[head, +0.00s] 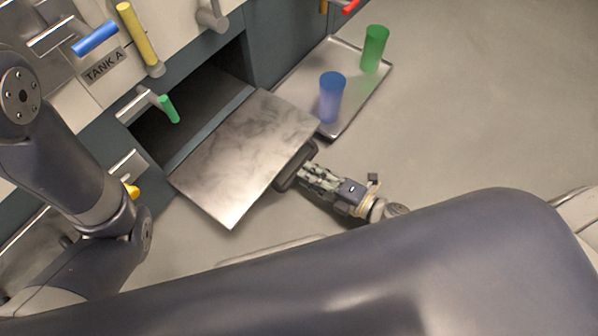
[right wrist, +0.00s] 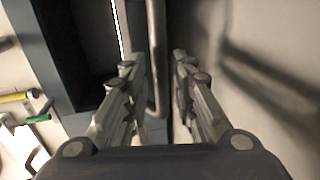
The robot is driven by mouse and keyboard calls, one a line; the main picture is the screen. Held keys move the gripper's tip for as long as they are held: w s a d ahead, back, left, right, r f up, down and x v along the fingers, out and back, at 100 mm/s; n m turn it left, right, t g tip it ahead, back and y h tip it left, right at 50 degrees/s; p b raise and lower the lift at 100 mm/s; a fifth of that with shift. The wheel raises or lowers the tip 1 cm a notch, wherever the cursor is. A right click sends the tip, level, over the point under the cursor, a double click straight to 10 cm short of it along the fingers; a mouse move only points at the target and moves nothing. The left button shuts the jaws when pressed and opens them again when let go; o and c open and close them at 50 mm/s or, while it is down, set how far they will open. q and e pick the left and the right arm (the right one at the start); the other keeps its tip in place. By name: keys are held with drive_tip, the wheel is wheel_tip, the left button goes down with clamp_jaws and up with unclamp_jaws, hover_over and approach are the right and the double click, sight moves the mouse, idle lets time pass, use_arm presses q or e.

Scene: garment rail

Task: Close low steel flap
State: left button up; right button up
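The low steel flap (head: 245,155) is folded down and open in the head view, sticking out below a dark opening (head: 190,95) in the cabinet. A dark bar handle (head: 295,165) runs along its outer edge. My right gripper (head: 315,178) is at that handle. In the right wrist view the fingers (right wrist: 160,90) are apart, with the handle bar (right wrist: 155,60) running between them, nearer the left finger. A gap shows beside the bar; I see no firm grip. My left arm shows at the left of the head view; its gripper is not in view.
A metal tray (head: 350,118) with a blue cup (head: 331,97) and a green cup (head: 374,48) is close to the flap's right corner. Yellow (head: 137,35), blue (head: 95,38) and green (head: 169,108) handles stick out from the cabinet. Open floor (head: 480,110) lies to the right.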

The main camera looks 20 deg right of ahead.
drive_tip(key=shift+b+x, duration=0.65)
drive_tip(key=shift+x, duration=1.45)
clamp_jaws()
